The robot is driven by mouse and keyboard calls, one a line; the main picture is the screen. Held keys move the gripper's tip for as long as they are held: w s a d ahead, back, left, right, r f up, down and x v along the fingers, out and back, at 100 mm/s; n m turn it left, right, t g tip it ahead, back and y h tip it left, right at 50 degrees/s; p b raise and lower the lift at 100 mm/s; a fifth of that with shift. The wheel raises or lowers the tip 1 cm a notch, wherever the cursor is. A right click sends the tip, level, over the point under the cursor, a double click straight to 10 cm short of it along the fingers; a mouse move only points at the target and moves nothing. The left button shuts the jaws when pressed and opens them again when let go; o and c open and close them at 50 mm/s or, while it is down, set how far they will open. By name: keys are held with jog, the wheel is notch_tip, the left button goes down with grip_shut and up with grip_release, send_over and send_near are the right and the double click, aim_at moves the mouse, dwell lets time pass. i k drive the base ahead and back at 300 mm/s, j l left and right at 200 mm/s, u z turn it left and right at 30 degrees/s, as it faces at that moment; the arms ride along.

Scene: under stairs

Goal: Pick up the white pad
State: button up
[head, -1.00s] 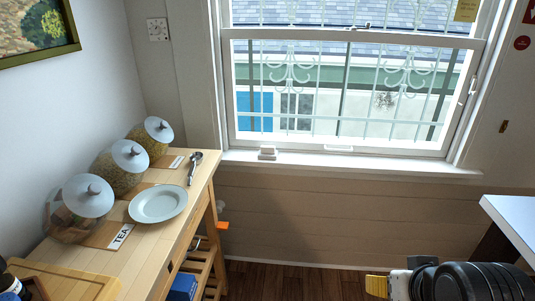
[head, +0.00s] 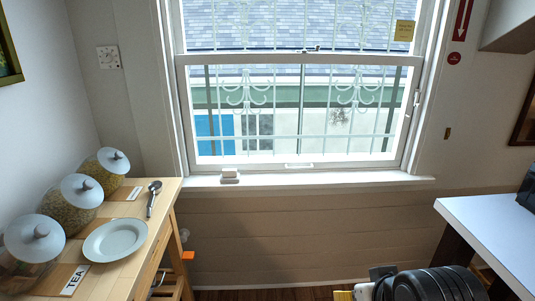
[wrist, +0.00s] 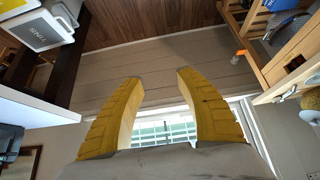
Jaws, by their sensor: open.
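A small white pad-like block (head: 230,175) rests on the windowsill at its left part in the head view. It looks like the white pad, though it is small in the picture. I cannot make it out in the wrist view. My gripper (wrist: 156,76) has two yellow fingers spread apart with nothing between them. In the head view only a bit of yellow finger (head: 343,295) shows at the bottom edge, low and to the right of the block, well apart from it.
A wooden table (head: 142,235) at left holds several lidded jars, a white plate (head: 115,240), a scoop (head: 153,198) and a TEA card (head: 75,280). A white-topped table (head: 490,235) stands at right. The wall below the window (head: 305,110) is clear.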

aim_at(232, 175)
jog(key=i+u, duration=0.15)
jog(key=i, duration=0.35)
jog(key=i+l+u, duration=0.1)
jog(key=i, duration=0.4)
jog(key=i+l+u, duration=0.15)
jog(key=i, duration=0.3)
jog(key=i+l+u, duration=0.15)
jog(key=i, duration=0.35)
jog(key=i+l+u, duration=0.1)
jog(key=i, duration=0.35)
jog(key=i+l, duration=0.05)
jog(key=l, duration=0.05)
